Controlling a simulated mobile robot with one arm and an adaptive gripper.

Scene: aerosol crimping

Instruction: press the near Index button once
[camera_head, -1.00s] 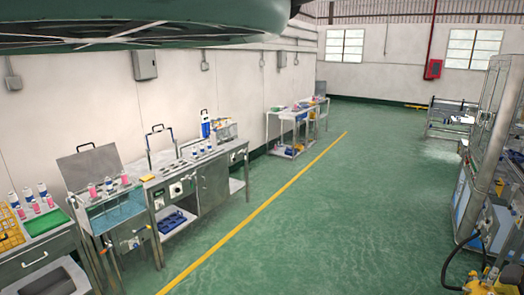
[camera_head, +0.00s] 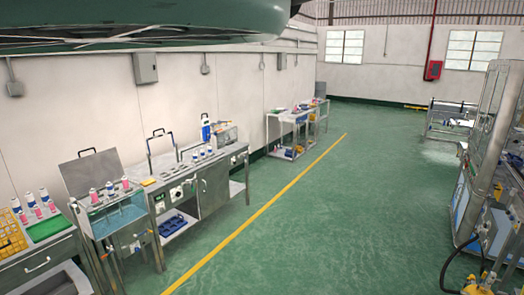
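I cannot make out the near Index button in the head view; no label is readable at this size. Small control panels show on the front of the steel workbench (camera_head: 213,190) along the left wall, one of them a dark panel with a round knob (camera_head: 176,194). A tall glazed machine (camera_head: 487,140) stands at the right edge, cut off by the frame. My gripper is not in view.
A water tank (camera_head: 122,213) with pink and white cans stands at the left, beside a yellow crate (camera_head: 10,232) and green mat (camera_head: 48,228). A further table (camera_head: 290,117) stands beyond. The green floor (camera_head: 330,220) is open between the yellow line (camera_head: 255,213) and the machine.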

